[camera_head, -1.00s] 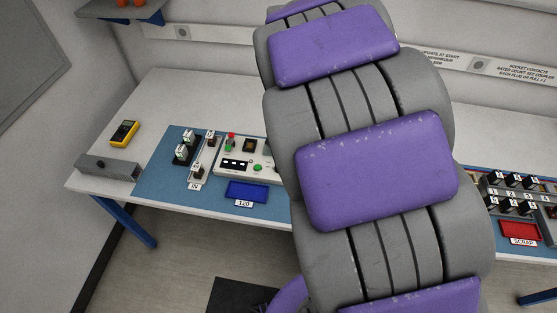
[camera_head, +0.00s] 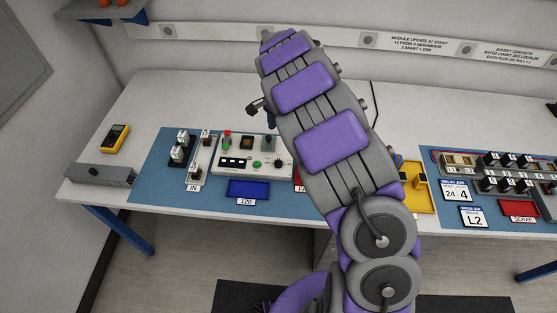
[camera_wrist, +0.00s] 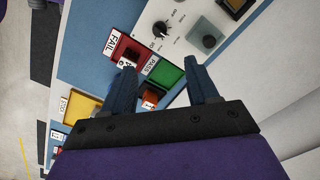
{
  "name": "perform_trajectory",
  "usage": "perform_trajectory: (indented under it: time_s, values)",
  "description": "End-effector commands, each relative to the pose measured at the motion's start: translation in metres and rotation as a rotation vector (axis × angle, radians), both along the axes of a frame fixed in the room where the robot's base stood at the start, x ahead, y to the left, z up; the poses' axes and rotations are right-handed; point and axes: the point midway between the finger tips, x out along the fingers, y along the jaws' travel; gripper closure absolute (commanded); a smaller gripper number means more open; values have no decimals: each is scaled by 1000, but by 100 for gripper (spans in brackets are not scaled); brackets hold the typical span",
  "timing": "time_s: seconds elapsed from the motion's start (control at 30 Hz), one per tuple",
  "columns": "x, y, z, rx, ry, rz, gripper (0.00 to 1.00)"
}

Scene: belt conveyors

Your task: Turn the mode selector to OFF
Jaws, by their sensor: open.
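The white control panel (camera_head: 230,170) stands on the blue mat. In the wrist view, a black knob (camera_wrist: 162,29) with small lettering around it sits on the panel (camera_wrist: 180,48) and looks like the mode selector; its lettering is too small to read surely. It also shows near the panel's right end in the head view (camera_head: 279,163). A second dark knob (camera_wrist: 208,41) sits on a grey-green square. My gripper (camera_wrist: 162,72) is open and empty, above the trays beside the panel, with the black knob beyond its fingertips and apart from them. In the head view my arm largely hides the gripper.
A red FAIL tray (camera_wrist: 122,45) holding a small part and a green PASS tray (camera_wrist: 167,73) lie below my fingers. An orange item (camera_wrist: 151,97) is between the fingers. A blue tray (camera_head: 248,188) is before the panel. A yellow tray (camera_head: 418,198) is right of my arm.

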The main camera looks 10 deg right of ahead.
Motion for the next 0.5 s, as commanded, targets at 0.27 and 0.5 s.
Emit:
perform_trajectory:
  time_s: [0.27, 0.5]
  values:
    - [-1, 7, -53, -9, 2, 2, 41]
    - [-1, 7, -101, -9, 3, 4, 41]
